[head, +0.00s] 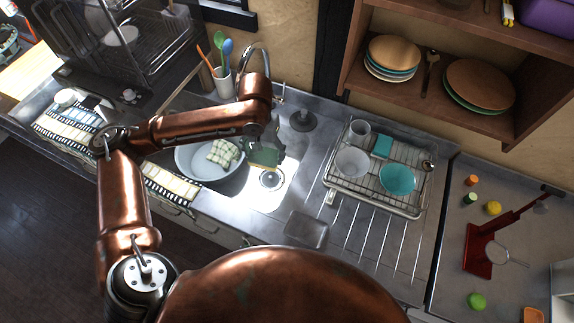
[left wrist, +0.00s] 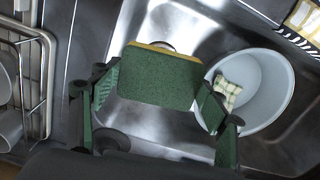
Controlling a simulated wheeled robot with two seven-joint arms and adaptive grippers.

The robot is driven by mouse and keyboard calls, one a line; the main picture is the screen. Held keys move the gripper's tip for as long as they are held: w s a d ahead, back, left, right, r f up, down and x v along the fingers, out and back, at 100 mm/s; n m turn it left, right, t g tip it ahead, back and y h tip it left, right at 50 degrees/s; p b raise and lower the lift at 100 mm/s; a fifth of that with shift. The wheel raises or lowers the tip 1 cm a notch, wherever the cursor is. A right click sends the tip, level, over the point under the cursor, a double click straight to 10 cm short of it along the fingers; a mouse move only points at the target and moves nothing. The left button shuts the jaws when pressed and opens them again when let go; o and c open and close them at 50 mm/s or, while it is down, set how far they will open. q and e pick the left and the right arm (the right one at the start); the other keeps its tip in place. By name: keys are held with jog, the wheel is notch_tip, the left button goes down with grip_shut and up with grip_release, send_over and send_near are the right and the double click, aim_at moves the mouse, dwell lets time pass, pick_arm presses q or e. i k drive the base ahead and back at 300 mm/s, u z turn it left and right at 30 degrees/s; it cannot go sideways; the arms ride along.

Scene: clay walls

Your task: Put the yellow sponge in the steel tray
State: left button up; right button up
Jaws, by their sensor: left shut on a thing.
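The yellow sponge (left wrist: 158,80) shows mostly its dark green scouring face in the left wrist view, with a thin yellow edge along the top. My left gripper (left wrist: 155,98) is shut on it, with one finger at each end. In the head view my left gripper (head: 266,149) hangs above the sink, near the drain; the sponge is hard to tell from the green fingers there. The small steel tray (head: 306,230) lies on the counter at the sink's right front, below and to the right of the gripper. It looks empty. My right gripper is not in view.
A grey basin (head: 192,172) with a checked cloth (head: 223,153) stands in the sink. A wire dish rack (head: 405,208) with bowls stands right of the sink. A utensil cup (head: 224,83) and the faucet (head: 254,55) are behind. The grooved drainboard before the rack is clear.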

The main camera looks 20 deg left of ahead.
aim_at(306, 230)
jog(key=k, duration=0.5)
jog(key=z, duration=1.6)
jog(key=k, duration=0.75)
jog(key=u, duration=0.8)
jog(key=i, duration=0.5)
